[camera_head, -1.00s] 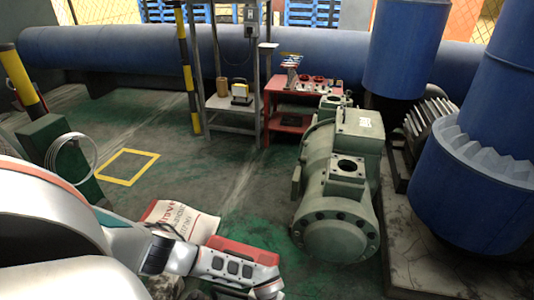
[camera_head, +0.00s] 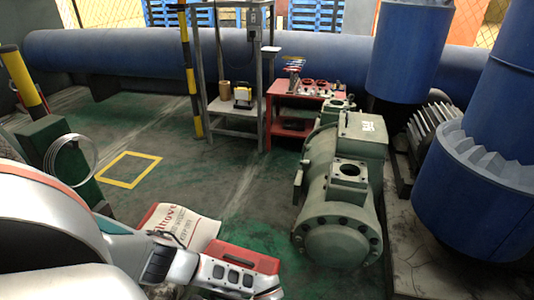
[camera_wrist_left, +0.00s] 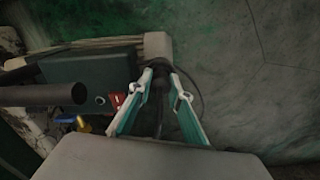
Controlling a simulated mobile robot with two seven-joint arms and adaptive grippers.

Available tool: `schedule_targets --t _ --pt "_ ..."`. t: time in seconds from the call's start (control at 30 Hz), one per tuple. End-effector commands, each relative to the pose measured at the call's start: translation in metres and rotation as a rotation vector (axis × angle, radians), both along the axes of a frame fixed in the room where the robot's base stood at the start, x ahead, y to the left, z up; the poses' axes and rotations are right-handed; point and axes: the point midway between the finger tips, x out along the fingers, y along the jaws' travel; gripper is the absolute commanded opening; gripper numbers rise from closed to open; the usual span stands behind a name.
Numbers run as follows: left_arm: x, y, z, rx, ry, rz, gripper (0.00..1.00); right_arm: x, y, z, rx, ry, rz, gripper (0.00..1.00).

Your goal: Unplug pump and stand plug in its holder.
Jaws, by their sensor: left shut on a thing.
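My left gripper (camera_wrist_left: 160,78) shows in the left wrist view, its two fingers closed around a dark plug-like piece (camera_wrist_left: 159,84). A dark cable (camera_wrist_left: 184,78) curves just beyond the fingertips. My right gripper is in neither view. I cannot make out the plug holder.
A large green compressor (camera_head: 342,205) stands right of my arm, with blue tanks (camera_head: 475,190) beyond it. A red cart (camera_head: 300,108) and metal rack (camera_head: 232,108) stand farther back. Open floor lies between.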

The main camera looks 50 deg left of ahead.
Motion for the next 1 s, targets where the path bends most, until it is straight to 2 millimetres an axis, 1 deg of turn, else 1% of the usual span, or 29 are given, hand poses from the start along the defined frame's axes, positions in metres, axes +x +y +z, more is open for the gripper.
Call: schedule_targets --t 0.03,0.07,0.1,0.13,0.47,0.63,0.77,1.0 --pt "0.000 0.000 -0.002 0.000 0.001 0.000 0.02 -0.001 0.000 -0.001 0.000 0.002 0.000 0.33" --pt "0.000 0.000 -0.001 0.000 0.000 0.000 0.24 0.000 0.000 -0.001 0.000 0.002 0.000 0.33" --pt "0.000 0.000 -0.001 0.000 -0.001 0.000 0.34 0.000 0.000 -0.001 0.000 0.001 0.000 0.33" --pt "0.001 0.000 -0.001 0.000 -0.001 0.000 0.38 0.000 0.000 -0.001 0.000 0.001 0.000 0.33" --pt "0.000 0.001 0.000 0.001 -0.001 0.000 0.38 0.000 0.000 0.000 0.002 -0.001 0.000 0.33" --pt "0.001 0.001 0.007 0.000 -0.001 0.000 0.38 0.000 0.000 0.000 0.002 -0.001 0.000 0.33" --pt "0.001 0.001 0.023 0.001 -0.002 -0.001 0.38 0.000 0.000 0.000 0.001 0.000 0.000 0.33" --pt "0.002 0.001 0.066 -0.001 -0.004 -0.002 0.38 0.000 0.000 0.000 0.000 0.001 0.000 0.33"
